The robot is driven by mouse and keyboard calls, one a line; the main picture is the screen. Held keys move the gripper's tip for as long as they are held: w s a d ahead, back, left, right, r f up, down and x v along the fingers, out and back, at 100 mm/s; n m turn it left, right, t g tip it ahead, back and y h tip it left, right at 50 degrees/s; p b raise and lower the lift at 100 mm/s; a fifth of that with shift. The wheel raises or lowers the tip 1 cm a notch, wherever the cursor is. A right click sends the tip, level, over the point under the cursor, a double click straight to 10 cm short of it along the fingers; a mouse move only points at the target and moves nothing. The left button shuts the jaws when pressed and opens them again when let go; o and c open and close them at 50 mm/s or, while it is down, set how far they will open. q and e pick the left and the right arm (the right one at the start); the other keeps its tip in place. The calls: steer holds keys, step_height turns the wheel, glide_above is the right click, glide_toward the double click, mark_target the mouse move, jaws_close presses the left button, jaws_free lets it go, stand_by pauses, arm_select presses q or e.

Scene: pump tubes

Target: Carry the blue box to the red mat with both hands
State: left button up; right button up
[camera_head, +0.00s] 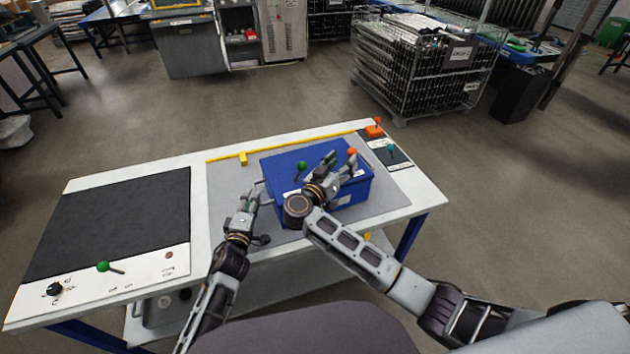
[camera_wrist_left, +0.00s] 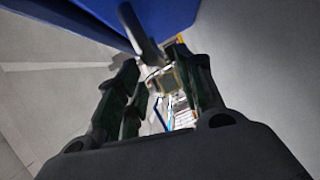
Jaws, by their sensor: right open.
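The blue box (camera_head: 284,163) sits on the grey area of the white table. In the left wrist view its blue side (camera_wrist_left: 165,18) fills the top. My left gripper (camera_head: 251,192) is just left of the box; its fingers (camera_wrist_left: 163,85) are apart, near a grey bar that looks like a box handle (camera_wrist_left: 140,35). I cannot tell if they touch it. My right gripper (camera_head: 343,167) is open, above the right part of the box, which it partly hides. No red mat shows; a black mat (camera_head: 115,220) lies on the table's left.
A yellow strip (camera_head: 285,145) runs behind the box. A red-orange control (camera_head: 374,131) and a dark panel (camera_head: 385,150) are at the table's right back. A green-topped lever (camera_head: 103,267) and a black knob (camera_head: 54,289) are at the front left. A wire cage (camera_head: 425,65) stands beyond.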

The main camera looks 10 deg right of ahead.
mark_target(349, 154)
arm_select(q)
steer(key=shift+x, duration=2.75)
arm_select(e)
steer(key=shift+x, duration=2.7)
arm_select(q)
steer(key=shift+c, duration=0.2)
arm_select(e)
steer(key=shift+c, duration=0.2)
arm_select(q)
steer(key=c, duration=0.7)
arm_select(e)
steer(key=c, duration=0.7)
arm_select(q)
jaws_close()
arm_select(e)
jaws_close()
